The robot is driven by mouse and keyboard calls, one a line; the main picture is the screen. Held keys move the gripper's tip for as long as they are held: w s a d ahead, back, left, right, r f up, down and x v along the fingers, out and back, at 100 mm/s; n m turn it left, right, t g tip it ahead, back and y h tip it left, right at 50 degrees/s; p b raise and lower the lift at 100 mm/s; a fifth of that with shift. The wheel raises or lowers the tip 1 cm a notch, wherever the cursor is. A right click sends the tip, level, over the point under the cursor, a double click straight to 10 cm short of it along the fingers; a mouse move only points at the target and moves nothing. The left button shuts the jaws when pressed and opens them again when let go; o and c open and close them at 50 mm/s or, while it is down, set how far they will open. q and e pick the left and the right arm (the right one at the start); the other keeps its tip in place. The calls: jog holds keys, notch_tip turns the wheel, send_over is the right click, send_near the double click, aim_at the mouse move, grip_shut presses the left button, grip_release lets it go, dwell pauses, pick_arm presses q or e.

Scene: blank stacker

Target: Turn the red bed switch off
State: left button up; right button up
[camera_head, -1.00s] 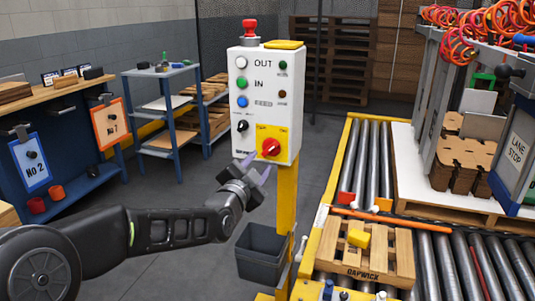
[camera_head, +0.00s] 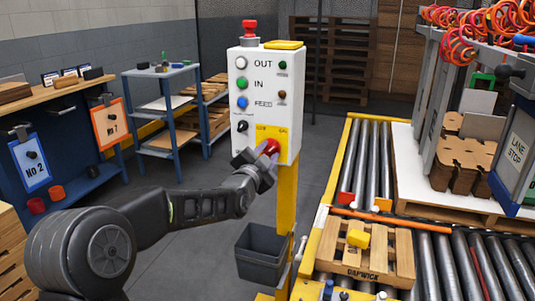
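The red switch (camera_head: 273,147) sits on a yellow plate (camera_head: 285,140) low on the front of the white control box (camera_head: 272,70). My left gripper (camera_head: 265,157) is at the red switch, its fingers in front of the knob and hiding part of it. I cannot tell whether the fingers are closed on the knob or only beside it. The switch's exact angle is partly hidden. My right gripper is not in view.
The box also carries a black knob (camera_head: 241,126), a blue button (camera_head: 242,102) and a red top button (camera_head: 249,27). A yellow post (camera_head: 287,200) holds the box, with a grey bin (camera_head: 262,252) beside it. Roller conveyors (camera_head: 372,160) lie to the right.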

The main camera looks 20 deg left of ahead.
pick_arm(q)
grip_shut()
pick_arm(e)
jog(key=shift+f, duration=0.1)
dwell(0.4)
